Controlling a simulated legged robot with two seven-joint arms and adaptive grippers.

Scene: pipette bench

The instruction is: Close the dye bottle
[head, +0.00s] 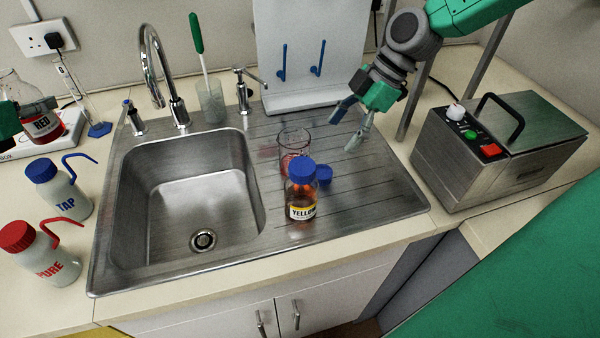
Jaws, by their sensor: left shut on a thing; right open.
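A brown dye bottle labelled YELLOW (301,205) stands upright on the steel drainboard, right of the basin. A blue cap (302,171) sits on its top; I cannot tell how tightly. A second blue cap (324,174) lies on the drainboard just right of the bottle. A clear glass vessel labelled RED (58,127), holding red liquid, is at the left edge. My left gripper (40,107) is at the RED vessel, shut on it, partly cut off by the frame. My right gripper (347,128) is open and empty above the drainboard, behind and right of the YELLOW bottle.
A glass beaker (293,142) stands right behind the YELLOW bottle. The sink basin (190,200) is to the left. TAP (66,200) and PURE (45,262) wash bottles stand at left. A metal box device (500,150) is at right. The drainboard's right part is clear.

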